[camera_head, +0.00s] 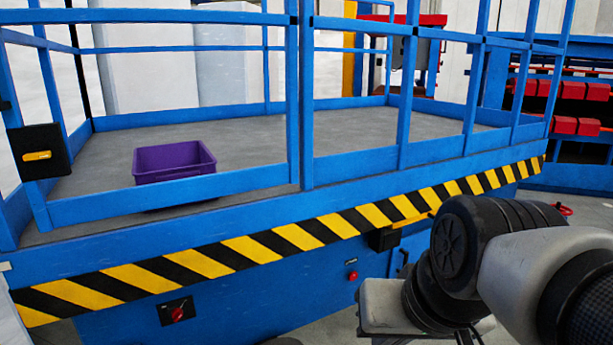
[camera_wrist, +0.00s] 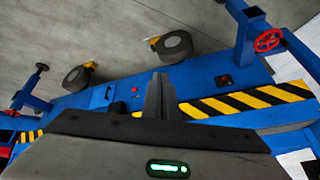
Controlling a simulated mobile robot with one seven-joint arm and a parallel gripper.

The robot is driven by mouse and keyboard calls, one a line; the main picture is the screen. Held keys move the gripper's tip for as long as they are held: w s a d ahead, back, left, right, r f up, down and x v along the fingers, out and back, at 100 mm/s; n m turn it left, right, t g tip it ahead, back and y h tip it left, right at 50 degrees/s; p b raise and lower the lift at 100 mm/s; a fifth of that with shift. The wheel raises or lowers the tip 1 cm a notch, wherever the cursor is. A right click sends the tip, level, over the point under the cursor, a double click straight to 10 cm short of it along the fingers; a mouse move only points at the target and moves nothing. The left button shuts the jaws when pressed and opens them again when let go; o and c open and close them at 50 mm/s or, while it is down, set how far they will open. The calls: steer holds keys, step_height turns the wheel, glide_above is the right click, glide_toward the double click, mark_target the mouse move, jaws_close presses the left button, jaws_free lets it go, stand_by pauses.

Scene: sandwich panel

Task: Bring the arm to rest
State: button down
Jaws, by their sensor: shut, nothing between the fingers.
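My gripper (camera_wrist: 158,82) shows in the wrist view with its two dark fingers together and nothing between them. The fingers appear in front of the blue lift platform's side, near its striped edge; the gap between them and the platform cannot be judged. My arm is bent at the lower right of the head view, in front of the platform's right part. My fingers cannot be made out in the head view.
The blue railed platform (camera_head: 350,187) fills the head view, with a striped edge. A purple bin (camera_head: 174,163) stands on its deck. Red bins (camera_head: 575,126) sit on a rack at right. The wrist view shows wheels (camera_wrist: 174,45), a red handwheel (camera_wrist: 268,40) and bare grey floor (camera_wrist: 60,30).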

steer(key=s+d+h, duration=0.1)
steer(key=s+d, duration=0.1)
steer(key=d, duration=0.2)
step_height(320, 180, up, 22)
steer(key=p, duration=2.3)
steer(key=shift+w+a+r, duration=0.2)
steer(key=shift+a+r, duration=0.05)
steer(key=shift+a, duration=0.15)
